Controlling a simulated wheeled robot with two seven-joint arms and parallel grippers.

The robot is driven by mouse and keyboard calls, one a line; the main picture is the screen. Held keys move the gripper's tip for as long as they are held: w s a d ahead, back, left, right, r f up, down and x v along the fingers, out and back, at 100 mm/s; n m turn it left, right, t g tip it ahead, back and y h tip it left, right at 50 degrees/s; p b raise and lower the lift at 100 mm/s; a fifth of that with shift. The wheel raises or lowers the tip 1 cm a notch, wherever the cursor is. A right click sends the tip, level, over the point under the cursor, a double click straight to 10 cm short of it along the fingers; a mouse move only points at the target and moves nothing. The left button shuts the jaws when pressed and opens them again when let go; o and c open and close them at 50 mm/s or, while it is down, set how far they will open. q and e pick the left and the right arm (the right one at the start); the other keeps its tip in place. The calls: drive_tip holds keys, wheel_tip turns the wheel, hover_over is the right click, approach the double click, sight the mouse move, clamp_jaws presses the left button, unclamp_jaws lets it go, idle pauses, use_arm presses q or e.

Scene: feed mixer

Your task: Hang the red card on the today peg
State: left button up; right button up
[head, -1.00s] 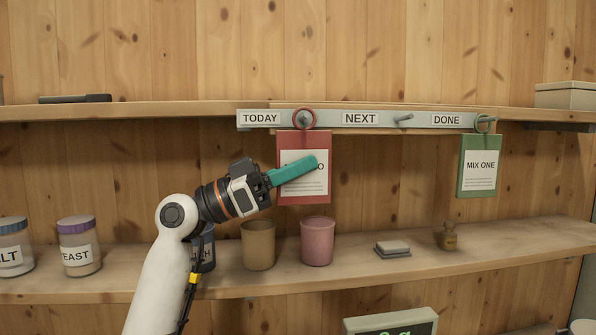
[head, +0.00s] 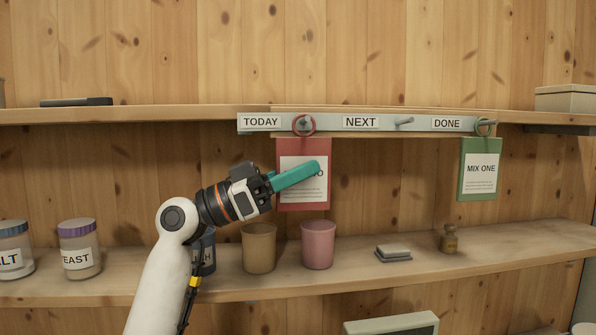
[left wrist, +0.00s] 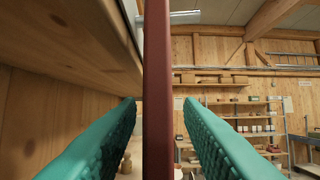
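The red card (head: 290,200) hangs upright below the rail by its red ring (head: 297,132). The ring is around the today peg (head: 304,122), right of the TODAY label (head: 261,122). My left gripper (head: 312,168) is in front of the card and covers part of its white label. In the left wrist view the red card (left wrist: 158,90) stands edge-on between the two teal fingers of my left gripper (left wrist: 160,105). A narrow gap shows on each side of the card, so the fingers are open around it. My right gripper is not in view.
A green MIX ONE card (head: 480,185) hangs by the DONE label (head: 446,124). The NEXT peg (head: 404,121) is bare. On the lower shelf (head: 350,275) stand a tan cup (head: 258,250), a pink cup (head: 318,247), jars and a small bottle (head: 449,240).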

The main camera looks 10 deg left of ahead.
use_arm(q)
drive_tip(key=shift+s+a+f+b, duration=0.15)
drive_tip(key=shift+a+f+b, duration=0.2)
drive_tip(key=shift+a, duration=0.05)
drive_tip(key=b+v, duration=0.4)
drive_tip(key=v, duration=0.7)
